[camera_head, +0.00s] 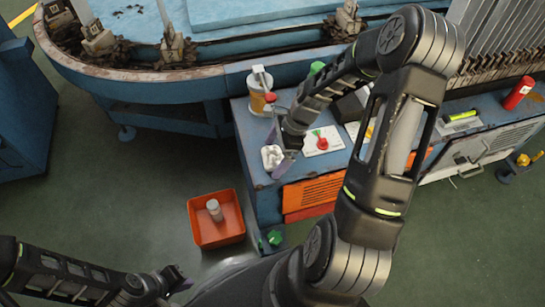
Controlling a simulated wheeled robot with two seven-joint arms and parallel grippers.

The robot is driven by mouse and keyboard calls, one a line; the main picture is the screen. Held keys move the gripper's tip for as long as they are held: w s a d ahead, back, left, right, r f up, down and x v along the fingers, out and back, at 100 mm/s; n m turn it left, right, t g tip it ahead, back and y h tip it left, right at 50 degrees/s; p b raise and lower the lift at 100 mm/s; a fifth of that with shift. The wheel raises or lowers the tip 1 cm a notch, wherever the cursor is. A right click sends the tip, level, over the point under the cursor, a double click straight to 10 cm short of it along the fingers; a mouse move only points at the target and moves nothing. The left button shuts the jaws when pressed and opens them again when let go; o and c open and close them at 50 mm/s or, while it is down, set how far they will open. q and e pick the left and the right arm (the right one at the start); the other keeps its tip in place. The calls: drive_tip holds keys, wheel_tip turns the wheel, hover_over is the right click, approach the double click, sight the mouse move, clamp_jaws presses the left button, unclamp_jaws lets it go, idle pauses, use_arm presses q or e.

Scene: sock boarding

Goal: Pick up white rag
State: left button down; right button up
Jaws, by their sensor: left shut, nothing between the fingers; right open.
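The white rag (270,157) is a small crumpled bundle at the left front corner of the blue bench top (252,130). My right gripper (278,150) is open right beside the rag, at its right edge. One finger points toward the front of the bench and the other toward the back. I cannot tell whether the fingers touch the rag or only overlap it in the picture. My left gripper (177,279) is shut and empty, low at the bottom left, far from the bench.
A white card with a red item (322,141) lies to the right. An orange bin (229,238) holding a grey-white cylinder (214,210) is on the open floor.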

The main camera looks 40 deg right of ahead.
drive_tip(key=shift+c, duration=0.2)
idle(0.3)
drive_tip(key=c, duration=1.4)
